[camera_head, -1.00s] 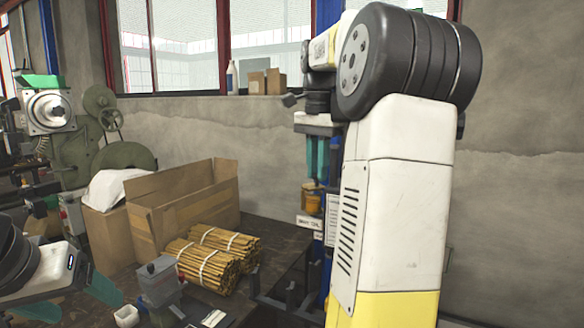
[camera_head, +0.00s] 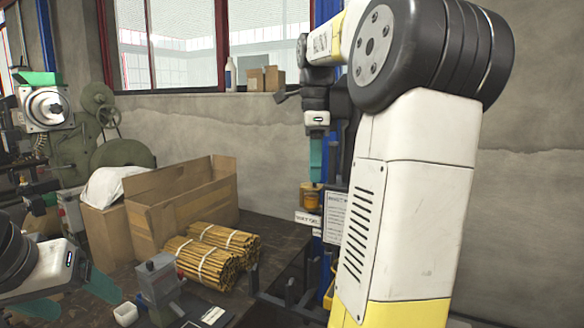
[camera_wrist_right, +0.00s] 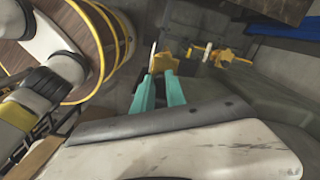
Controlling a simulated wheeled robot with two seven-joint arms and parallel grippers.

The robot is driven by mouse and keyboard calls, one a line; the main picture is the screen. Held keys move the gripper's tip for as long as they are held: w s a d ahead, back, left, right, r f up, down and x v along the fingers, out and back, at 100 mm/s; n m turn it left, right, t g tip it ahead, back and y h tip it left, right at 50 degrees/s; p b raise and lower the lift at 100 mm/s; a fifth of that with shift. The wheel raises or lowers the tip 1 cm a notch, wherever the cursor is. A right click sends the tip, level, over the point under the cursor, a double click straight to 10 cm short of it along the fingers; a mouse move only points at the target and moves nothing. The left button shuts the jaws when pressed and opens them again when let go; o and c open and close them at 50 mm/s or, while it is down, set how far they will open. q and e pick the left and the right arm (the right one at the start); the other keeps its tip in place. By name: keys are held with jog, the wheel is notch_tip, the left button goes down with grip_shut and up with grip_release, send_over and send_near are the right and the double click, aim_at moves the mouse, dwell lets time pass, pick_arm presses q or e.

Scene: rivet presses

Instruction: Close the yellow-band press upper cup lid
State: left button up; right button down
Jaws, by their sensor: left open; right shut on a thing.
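An amber cup (camera_head: 310,197) with a darker lower edge sits by a blue post, above a white label plate. I cannot tell its lid apart or see how it stands. My right gripper (camera_head: 315,183) reaches down with its teal fingers just above the cup. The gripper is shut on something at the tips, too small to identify. My left gripper (camera_head: 75,296) is open and empty at the lower left, beside the small grey press.
A printed sheet (camera_head: 335,215) hangs beside the post. My right arm hides the area right of it.

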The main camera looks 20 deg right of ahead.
jog(key=shift+a+m, duration=0.15)
jog(key=shift+m, duration=0.35)
jog(key=c, duration=1.4)
grip_release()
jog(key=shift+o, duration=0.2)
jog(key=shift+r, duration=0.1)
notch_tip(320, 180, up, 8)
jog(key=shift+f, duration=0.2)
jog(key=s+a+f+n+t+y, duration=0.1)
jog(key=s+a+f+n+t, duration=0.2)
jog(key=s+a+f+n, duration=0.3)
jog(key=s+a+f+n+t+y, duration=0.1)
jog(key=s+a+f+n+t, duration=0.2)
jog(key=s+a+f+n, duration=0.4)
notch_tip(320, 180, down, 6)
jog(key=a+n, duration=0.2)
jog(key=n, duration=0.9)
jog(key=shift+a+f, duration=0.25)
